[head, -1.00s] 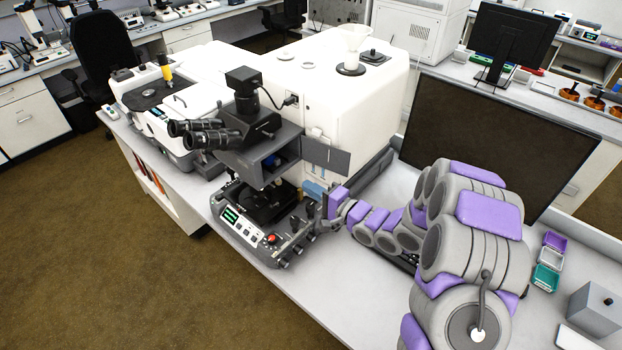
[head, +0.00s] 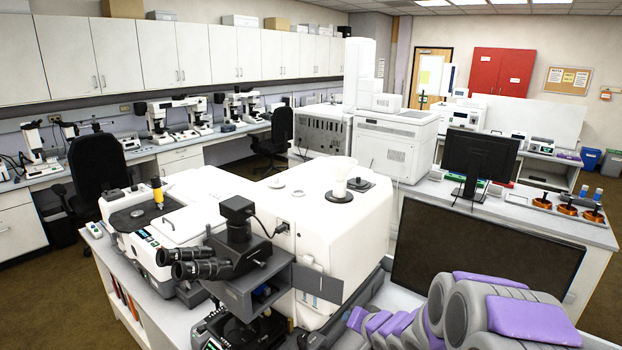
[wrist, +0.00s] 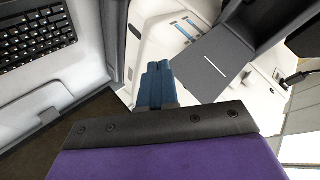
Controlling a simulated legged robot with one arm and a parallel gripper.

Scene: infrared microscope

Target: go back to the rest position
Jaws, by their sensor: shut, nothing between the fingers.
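My gripper (wrist: 158,70) shows in the wrist view as two blue fingers pressed together, with nothing between them. It points toward the white housing of the infrared microscope and a dark grey panel (wrist: 215,65) on it, apparently without holding either. In the head view, the microscope (head: 335,230) stands on the bench, its black eyepieces (head: 195,268) facing left. My grey and purple arm crosses the lower right.
A large dark monitor (head: 480,260) stands behind my arm, to the right of the microscope. A black keyboard (wrist: 35,40) lies at upper left in the wrist view. A second instrument (head: 150,225) stands left of the microscope. Brown floor lies left of the bench.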

